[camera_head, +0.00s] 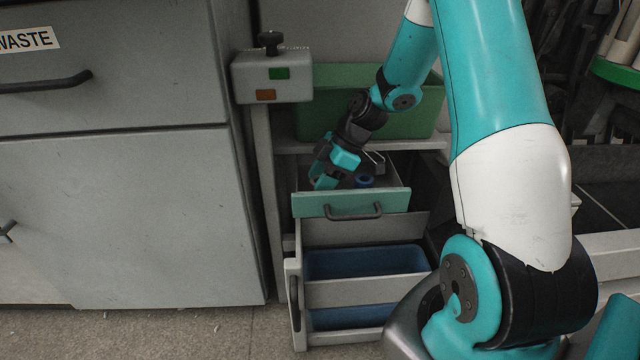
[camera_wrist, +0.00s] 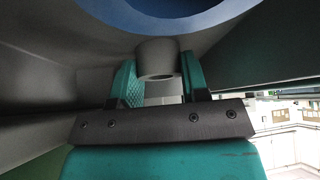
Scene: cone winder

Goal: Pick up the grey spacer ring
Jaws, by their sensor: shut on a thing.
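The grey spacer ring (camera_wrist: 157,62) shows in the wrist view as a short grey cylinder with its open end towards the camera. It sits between the two teal fingers of my gripper (camera_wrist: 158,85), which is shut on it. In the head view, my gripper (camera_head: 324,176) points down at the left part of the open top drawer (camera_head: 322,206), behind its green front. I cannot make out the grey ring there, and I cannot tell whether it touches the drawer floor.
A blue ring (camera_head: 364,181) lies in the drawer to the right of my gripper; a large blue round edge (camera_wrist: 165,22) fills the wrist view's top. A green bin (camera_head: 400,122) stands behind. Below is an open drawer with a blue bin (camera_head: 365,262). A grey cabinet (camera_head: 130,200) stands left.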

